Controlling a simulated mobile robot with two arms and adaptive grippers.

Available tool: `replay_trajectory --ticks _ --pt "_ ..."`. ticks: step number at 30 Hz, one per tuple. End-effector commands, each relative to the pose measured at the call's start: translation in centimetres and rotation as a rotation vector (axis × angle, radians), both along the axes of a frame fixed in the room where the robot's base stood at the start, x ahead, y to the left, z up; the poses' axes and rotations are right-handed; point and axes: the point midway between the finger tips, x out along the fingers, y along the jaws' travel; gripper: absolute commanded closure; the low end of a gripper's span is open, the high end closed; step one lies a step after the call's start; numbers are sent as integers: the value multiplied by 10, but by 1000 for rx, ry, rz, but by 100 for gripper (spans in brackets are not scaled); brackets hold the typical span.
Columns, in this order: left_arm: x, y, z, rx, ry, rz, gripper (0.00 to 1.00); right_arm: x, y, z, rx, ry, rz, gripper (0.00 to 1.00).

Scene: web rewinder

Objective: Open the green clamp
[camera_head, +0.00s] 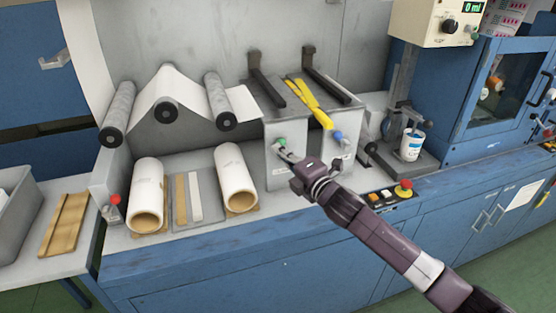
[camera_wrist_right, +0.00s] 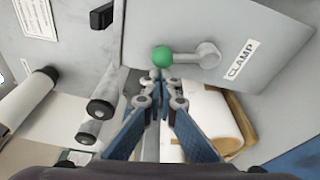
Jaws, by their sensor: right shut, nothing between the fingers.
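The green clamp (camera_head: 281,142) is a lever with a green ball knob on the front of a grey metal box. In the right wrist view the green knob (camera_wrist_right: 162,57) sits at the left end of a grey lever, beside a label reading CLAMP (camera_wrist_right: 240,60). My right gripper (camera_head: 291,160) is in front of the box, just by the lever. In the right wrist view its fingertips (camera_wrist_right: 160,77) are together, just below the knob, with nothing between them. Whether they touch the knob I cannot tell. My left gripper is not in view.
A yellow tool (camera_head: 309,102) lies on top. A red button (camera_head: 404,187) is on the bench's front edge.

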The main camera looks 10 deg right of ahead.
Motion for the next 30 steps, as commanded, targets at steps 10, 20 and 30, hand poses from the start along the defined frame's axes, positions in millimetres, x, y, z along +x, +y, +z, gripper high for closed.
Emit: replay_trajectory --ticks 10,20,30 --pt "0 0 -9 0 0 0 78 2 -16 5 329 50 -3 100" --pt "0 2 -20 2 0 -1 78 5 -36 4 631 94 -2 100" --pt "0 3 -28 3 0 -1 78 7 -50 2 859 127 0 100"
